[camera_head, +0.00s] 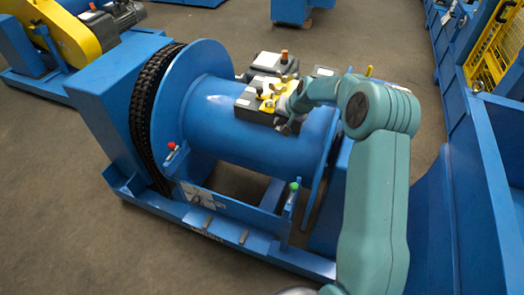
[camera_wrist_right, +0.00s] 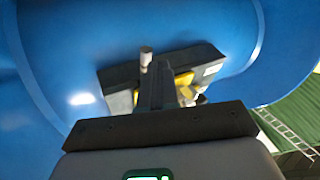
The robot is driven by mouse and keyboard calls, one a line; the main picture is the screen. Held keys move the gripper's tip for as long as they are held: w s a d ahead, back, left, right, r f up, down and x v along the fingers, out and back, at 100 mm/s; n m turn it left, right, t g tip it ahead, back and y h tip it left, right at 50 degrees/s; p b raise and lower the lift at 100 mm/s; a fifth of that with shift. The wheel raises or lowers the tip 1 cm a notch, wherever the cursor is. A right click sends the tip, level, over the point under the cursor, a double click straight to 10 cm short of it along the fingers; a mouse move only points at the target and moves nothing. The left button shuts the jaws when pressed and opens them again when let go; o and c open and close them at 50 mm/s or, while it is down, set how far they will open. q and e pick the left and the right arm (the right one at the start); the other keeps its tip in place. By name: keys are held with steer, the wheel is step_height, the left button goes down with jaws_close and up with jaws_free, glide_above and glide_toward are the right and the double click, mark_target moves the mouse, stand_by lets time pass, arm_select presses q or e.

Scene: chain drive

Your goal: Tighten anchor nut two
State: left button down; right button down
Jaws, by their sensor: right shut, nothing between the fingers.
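A blue drum (camera_head: 212,110) lies on its side in a blue frame. On top of it sit dark blocks (camera_head: 256,117) with a yellow part (camera_head: 270,92); a copper-topped post (camera_head: 284,57) stands at the rear one. In the right wrist view a dark block (camera_wrist_right: 120,84), a yellow part (camera_wrist_right: 184,80) and a grey cylinder (camera_wrist_right: 146,56) show. My right gripper (camera_head: 287,108) is shut and empty, beside the yellow part; its fingers (camera_wrist_right: 157,72) hide part of the block. Contact cannot be told. I cannot pick out anchor nut two. My left gripper is out of view.
A black chain (camera_head: 148,115) wraps the drum's left end, next to a blue housing (camera_head: 107,80). A red-topped lever (camera_head: 170,150) and a green-topped lever (camera_head: 292,195) stand at the front. Yellow machinery (camera_head: 70,30) is behind left; blue structures stand right.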

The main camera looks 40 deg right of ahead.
steer(key=a+f+n+y, duration=0.1)
steer(key=a+f, duration=0.6)
steer(key=a, duration=0.1)
steer(key=shift+s+f+g, duration=0.2)
steer(key=shift+s+g, duration=0.2)
steer(key=shift+s, duration=0.05)
steer(key=s+a+f+n+g+y, duration=0.1)
steer(key=s+a+f, duration=0.2)
steer(key=a, duration=0.4)
steer(key=s+a+f+n+g+y, duration=0.1)
steer(key=s+a+f+n+g, duration=0.2)
steer(key=a, duration=0.4)
steer(key=s+a+f+y, duration=0.1)
steer(key=s+a+f, duration=0.1)
steer(key=a+f, duration=0.35)
steer(key=s+a+f+n, duration=0.1)
steer(key=s+a, duration=0.4)
steer(key=s, duration=0.4)
steer(key=s+a+f+n+g, duration=0.1)
steer(key=s+a, duration=0.5)
steer(key=s, duration=0.3)
steer(key=shift+n, duration=0.4)
